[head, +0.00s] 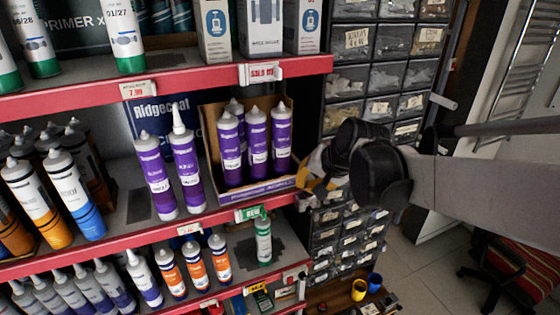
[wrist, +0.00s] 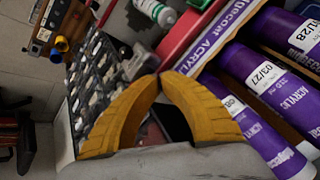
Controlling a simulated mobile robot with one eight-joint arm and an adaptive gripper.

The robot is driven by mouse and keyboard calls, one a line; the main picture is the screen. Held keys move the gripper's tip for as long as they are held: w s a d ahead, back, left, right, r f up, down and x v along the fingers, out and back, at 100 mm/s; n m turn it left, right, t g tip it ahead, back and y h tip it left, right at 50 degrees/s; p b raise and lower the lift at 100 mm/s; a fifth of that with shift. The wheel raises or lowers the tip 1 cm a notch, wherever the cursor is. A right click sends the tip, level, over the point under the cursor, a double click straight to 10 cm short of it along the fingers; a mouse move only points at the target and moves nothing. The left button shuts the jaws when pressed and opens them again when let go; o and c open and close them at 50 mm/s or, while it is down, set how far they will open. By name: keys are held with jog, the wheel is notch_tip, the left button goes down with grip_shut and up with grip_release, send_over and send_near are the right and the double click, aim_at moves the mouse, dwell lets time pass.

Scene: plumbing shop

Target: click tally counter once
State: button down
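I cannot make out a tally counter for certain in either view. My gripper (head: 308,184) is at the right end of the middle shelf, just right of the open carton of purple tubes, partly hidden by my own wrist in the head view. In the wrist view, the yellow fingers of my gripper (wrist: 161,77) curve together and their tips meet or nearly meet. No object shows held at the tips. A dark patch with some red shows in the gap behind the tips; I cannot tell what it is.
The carton (head: 248,191) of purple tubes stands close left of my gripper, on the red-edged middle shelf (head: 120,254). Small-parts drawers (head: 345,85) stand behind. A green-and-white tube (head: 264,240) stands below. Yellow (head: 359,290) and blue (head: 375,282) cups stand lower right.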

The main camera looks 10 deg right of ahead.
aim_at(306, 192)
jog(key=shift+f+b, duration=0.4)
jog(key=shift+f, duration=0.1)
dwell(0.4)
jog(key=shift+r+p, duration=0.75)
jog(key=shift+r, duration=0.3)
notch_tip(306, 192, up, 6)
jog(key=p, duration=0.4)
jog(key=s+f+n+b, duration=0.1)
jog(key=s+f+b, duration=0.6)
jog(key=f+b, duration=0.7)
jog(key=s+f+n+h+b, duration=0.1)
jog(key=s+f+b, duration=0.6)
jog(key=f+b, duration=0.7)
jog(key=s+f+n+h+b, duration=0.1)
jog(key=s+f+n+b, duration=0.2)
jog(key=f+b, duration=1.1)
jog(key=s+f, duration=0.3)
jog(key=f, duration=0.1)
jog(key=shift+s, duration=0.4)
